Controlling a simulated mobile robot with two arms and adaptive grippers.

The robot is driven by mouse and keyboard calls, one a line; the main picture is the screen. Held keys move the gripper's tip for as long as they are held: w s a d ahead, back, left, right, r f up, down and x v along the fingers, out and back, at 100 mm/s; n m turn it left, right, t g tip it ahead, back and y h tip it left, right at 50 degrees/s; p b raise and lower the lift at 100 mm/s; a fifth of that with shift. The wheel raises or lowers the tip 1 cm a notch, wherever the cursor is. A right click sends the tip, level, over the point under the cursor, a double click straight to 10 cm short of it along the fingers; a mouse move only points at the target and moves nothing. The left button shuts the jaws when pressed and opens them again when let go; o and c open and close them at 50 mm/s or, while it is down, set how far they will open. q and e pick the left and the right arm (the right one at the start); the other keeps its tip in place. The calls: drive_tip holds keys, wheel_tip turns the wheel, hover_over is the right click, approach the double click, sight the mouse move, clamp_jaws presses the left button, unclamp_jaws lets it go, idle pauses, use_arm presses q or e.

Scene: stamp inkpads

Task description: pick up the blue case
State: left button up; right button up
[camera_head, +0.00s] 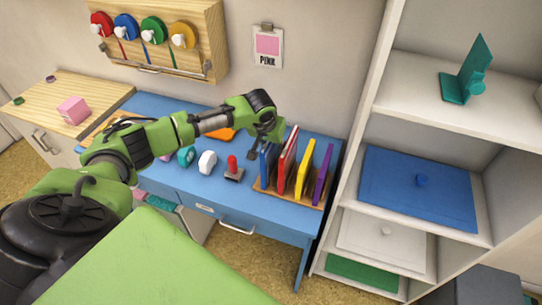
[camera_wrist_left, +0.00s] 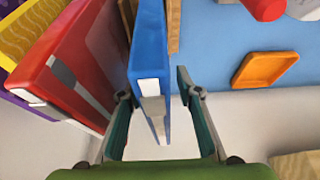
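The blue case (camera_head: 266,163) stands upright at the left end of a row of cases in a wooden rack (camera_head: 290,198) on the blue desk. My left gripper (camera_head: 257,149) is at the top of that case, coming from behind it. In the left wrist view the blue case (camera_wrist_left: 150,60) stands between the two fingers of my left gripper (camera_wrist_left: 157,120). The fingers are open, one on each side, with a clear gap on the right; the left finger is close to the case, and I cannot tell if it touches. My right gripper is not in view.
Beside the blue case stand red (camera_head: 287,160), yellow (camera_head: 305,168) and purple (camera_head: 322,174) cases. A red-handled stamp (camera_head: 233,168) is on the desk to the left. An orange pad (camera_wrist_left: 265,69) lies on the desk. A white shelf (camera_head: 362,130) rises at the right.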

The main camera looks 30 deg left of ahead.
use_arm(q)
drive_tip(key=shift+f, duration=0.1)
idle(0.3)
clamp_jaws()
